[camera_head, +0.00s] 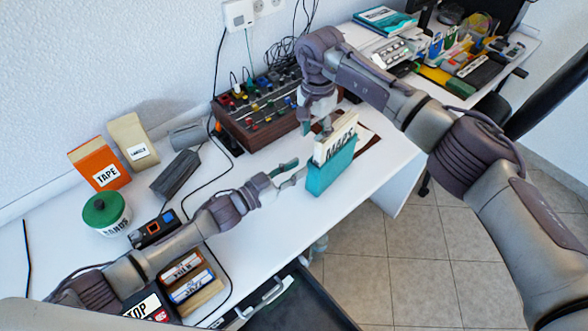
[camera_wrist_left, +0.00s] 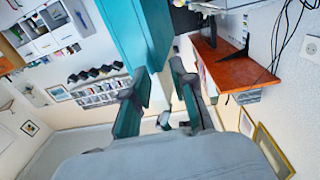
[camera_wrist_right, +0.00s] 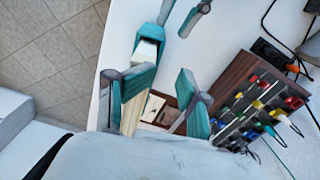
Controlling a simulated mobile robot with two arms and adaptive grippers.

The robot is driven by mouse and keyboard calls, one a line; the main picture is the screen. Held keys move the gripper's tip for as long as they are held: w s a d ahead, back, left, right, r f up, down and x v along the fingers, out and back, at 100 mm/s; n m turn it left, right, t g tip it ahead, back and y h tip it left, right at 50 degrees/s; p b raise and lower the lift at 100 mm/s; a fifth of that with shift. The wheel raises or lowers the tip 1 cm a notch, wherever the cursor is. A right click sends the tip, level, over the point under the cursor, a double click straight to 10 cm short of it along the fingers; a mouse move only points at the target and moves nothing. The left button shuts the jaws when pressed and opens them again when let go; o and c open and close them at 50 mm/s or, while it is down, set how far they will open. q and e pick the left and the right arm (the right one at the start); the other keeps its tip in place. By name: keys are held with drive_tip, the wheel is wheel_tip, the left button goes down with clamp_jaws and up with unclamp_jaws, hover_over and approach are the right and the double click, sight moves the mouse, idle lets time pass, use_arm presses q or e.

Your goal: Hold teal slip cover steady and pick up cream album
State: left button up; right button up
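The teal slip cover (camera_head: 328,174) stands upright near the table's front edge. The cream album (camera_head: 338,137), lettered MAPS, sticks out of its top. My left gripper (camera_head: 286,173) is open to the left of the cover. In the left wrist view the cover (camera_wrist_left: 128,30) is ahead of the parted fingers (camera_wrist_left: 160,78). My right gripper (camera_head: 318,128) is just above and behind the album. In the right wrist view its fingers (camera_wrist_right: 162,80) are apart, with the album (camera_wrist_right: 131,116) beside and partly behind the left finger, and the cover (camera_wrist_right: 150,38) beyond.
A brown mixer (camera_head: 258,115) with cables stands behind the cover. An orange TAPE box (camera_head: 98,163), a green-lidded tub (camera_head: 104,212) and a dark block (camera_head: 175,174) are at left. An open drawer (camera_head: 300,305) is below the table's front. White tabletop (camera_head: 250,245) around my left gripper is clear.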

use_arm(q)
clamp_jaws()
drive_tip(key=shift+o, duration=1)
unclamp_jaws()
drive_tip(key=v, duration=0.8)
